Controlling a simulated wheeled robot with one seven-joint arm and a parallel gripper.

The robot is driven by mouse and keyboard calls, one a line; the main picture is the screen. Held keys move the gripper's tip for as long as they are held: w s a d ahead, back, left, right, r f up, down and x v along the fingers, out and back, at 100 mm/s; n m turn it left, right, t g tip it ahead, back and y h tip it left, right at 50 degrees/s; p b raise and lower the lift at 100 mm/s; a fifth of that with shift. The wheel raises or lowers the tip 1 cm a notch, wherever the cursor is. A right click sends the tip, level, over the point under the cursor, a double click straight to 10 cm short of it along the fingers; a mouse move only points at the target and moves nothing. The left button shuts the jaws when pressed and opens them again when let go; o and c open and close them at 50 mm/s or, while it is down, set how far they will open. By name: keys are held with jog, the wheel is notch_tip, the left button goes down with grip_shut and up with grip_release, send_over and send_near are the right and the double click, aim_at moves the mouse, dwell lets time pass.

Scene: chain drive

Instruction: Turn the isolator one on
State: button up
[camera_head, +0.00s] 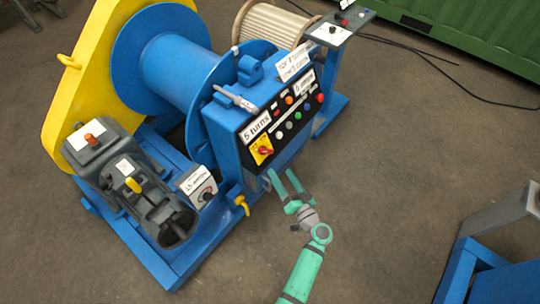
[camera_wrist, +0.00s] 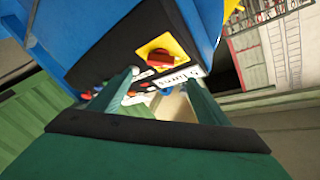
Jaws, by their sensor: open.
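A red rotary isolator switch on a yellow plate (camera_head: 264,151) sits at the lower left of the black control panel on the blue drum machine. It also shows in the wrist view (camera_wrist: 162,57), its red handle lying roughly crosswise. No "one" marking can be read on it. My gripper (camera_head: 280,173) is open and empty, just below and in front of the panel's lower left end. In the wrist view my two fingers (camera_wrist: 155,78) point at the panel, with the red switch just beyond and above their tips. No contact with the switch shows.
A "5 turns" label (camera_head: 257,127) and several coloured buttons are on the same panel. A small grey box (camera_head: 198,186) with a dark knob stands left of my gripper, near a grey motor (camera_head: 140,185). A blue stand (camera_head: 480,270) is at right. Open floor lies between.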

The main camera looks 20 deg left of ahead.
aim_at(268, 152)
jog(key=x, duration=1)
jog(key=shift+w+a, duration=0.15)
jog(key=shift+w, duration=0.05)
jog(key=shift+s+a, duration=0.1)
jog(key=shift+a, duration=0.05)
jog(key=c, duration=1.1)
